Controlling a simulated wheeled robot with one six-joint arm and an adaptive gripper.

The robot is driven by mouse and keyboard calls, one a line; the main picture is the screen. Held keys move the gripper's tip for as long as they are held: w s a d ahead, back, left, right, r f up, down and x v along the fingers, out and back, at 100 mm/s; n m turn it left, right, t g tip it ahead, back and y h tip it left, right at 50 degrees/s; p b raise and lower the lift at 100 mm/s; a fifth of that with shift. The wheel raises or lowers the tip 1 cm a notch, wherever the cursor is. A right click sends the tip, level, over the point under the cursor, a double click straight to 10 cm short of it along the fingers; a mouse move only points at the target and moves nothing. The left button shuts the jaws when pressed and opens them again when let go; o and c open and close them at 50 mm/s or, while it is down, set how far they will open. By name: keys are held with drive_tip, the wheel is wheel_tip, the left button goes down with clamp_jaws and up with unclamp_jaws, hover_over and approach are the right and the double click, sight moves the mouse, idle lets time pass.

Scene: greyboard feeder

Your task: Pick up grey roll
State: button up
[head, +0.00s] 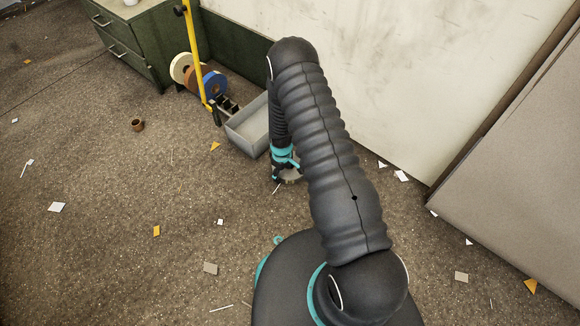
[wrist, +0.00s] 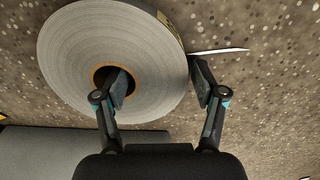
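The grey roll (wrist: 78,55) lies flat on the floor in the wrist view, a thick grey ring with a brown core around a dark hole. In the head view it shows only partly, as a small grey piece (head: 291,178) at my gripper. My gripper (wrist: 160,82) is open astride the right part of the ring. One finger is at the core hole and the other is just outside the right rim. Whether the fingers touch the roll is unclear. In the head view my gripper (head: 285,170) is low over the floor and partly hidden by my arm.
A grey bin (head: 236,134) stands just behind my gripper. Cream, brown and blue rolls (head: 213,84) hang beside a yellow post (head: 193,50). A green cabinet (head: 147,50) is at the back left. A small brown core (head: 137,125) and paper scraps lie on the open floor.

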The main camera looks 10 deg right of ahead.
clamp_jaws()
drive_tip(key=shift+r, duration=0.5)
drive_tip(key=r, duration=0.3)
drive_tip(key=shift+s+r+p, duration=0.2)
drive_tip(key=shift+r+p, duration=0.15)
drive_tip(key=s+r+p, duration=0.1)
drive_tip(key=s+r, duration=0.5)
drive_tip(key=s, duration=0.5)
drive_tip(key=shift+d+r, duration=0.2)
drive_tip(key=shift+d, duration=0.25)
